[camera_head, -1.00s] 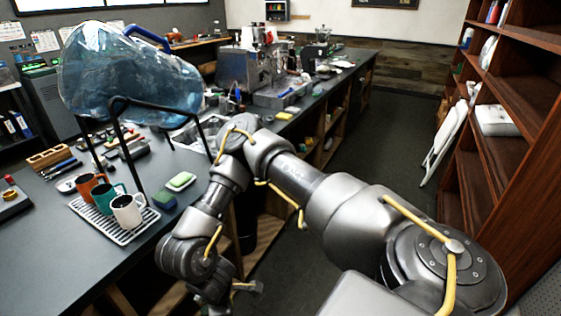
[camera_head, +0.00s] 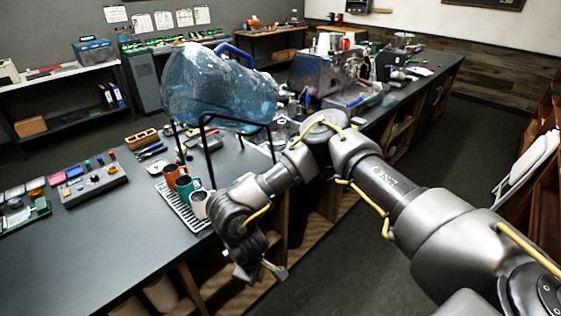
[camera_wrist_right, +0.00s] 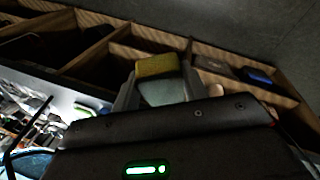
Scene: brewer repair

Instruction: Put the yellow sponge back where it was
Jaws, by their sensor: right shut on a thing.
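My right gripper (camera_wrist_right: 160,90) is shut on the yellow sponge (camera_wrist_right: 157,66) in the right wrist view. The sponge's yellow face shows between the fingertips, with a paler grey-green part below it. In the head view my right gripper (camera_head: 262,270) hangs low beside the counter's front edge, pointing down. The sponge cannot be made out there. My left gripper is not in view.
The dark counter (camera_head: 100,240) holds orange, teal and white mugs (camera_head: 199,204) on a striped drip tray (camera_head: 172,200). A large blue water jug (camera_head: 215,85) sits on a black stand behind. Wooden shelf compartments (camera_wrist_right: 100,60) open under the counter.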

